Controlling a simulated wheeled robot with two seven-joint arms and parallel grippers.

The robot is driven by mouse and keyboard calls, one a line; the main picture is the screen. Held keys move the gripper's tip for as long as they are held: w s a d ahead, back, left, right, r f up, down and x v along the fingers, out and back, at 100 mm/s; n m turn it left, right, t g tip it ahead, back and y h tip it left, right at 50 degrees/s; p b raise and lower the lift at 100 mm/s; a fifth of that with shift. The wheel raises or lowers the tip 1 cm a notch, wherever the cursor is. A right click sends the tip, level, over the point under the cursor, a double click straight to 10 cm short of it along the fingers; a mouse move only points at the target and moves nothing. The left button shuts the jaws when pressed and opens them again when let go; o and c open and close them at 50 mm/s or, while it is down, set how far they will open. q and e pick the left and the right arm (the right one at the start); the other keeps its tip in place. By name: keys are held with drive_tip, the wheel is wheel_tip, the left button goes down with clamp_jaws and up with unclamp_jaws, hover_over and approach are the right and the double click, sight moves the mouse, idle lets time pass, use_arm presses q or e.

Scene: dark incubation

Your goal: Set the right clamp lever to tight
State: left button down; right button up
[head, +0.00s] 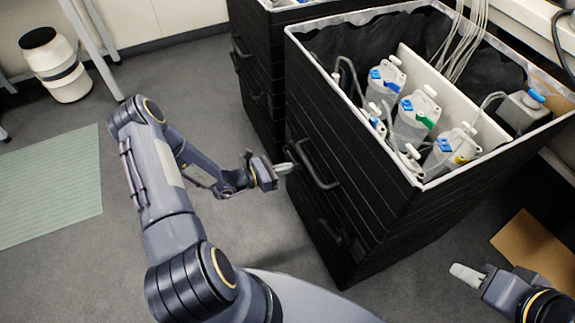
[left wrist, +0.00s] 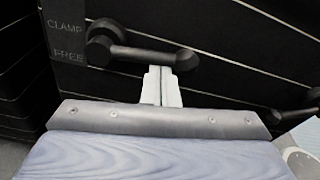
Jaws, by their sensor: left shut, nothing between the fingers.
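My left gripper (head: 284,169) is at the side of a black, ribbed case (head: 340,212). In the left wrist view its pale fingers (left wrist: 161,76) are shut with nothing between them. Just beyond the fingertips is a black lever (left wrist: 145,54) on the dark panel. Its round pivot is at the left and its arm points right, sloping slightly down. The fingertips are just below the arm; I cannot tell if they touch. The words CLAMP and FREE are printed left of the pivot, CLAMP above FREE. My right gripper (head: 467,275) is at the lower right, away from the case; its jaw state is unclear.
The open case holds several clear bottles (head: 412,115) with tubes. A second black case (head: 262,85) stands close behind it. Another dark fitting (left wrist: 290,116) shows at the right of the wrist view. A brown board (head: 535,248) lies at the right; open floor is at the left.

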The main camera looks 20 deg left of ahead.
use_arm(q)
wheel_tip(320, 180, up, 2)
drive_tip(key=shift+n+h+p, duration=0.3)
drive_tip(key=shift+n+p, duration=0.45)
drive_tip(key=shift+n, duration=0.35)
use_arm(e)
drive_tip(key=shift+r, duration=0.95)
use_arm(q)
drive_tip(key=shift+w, duration=0.1)
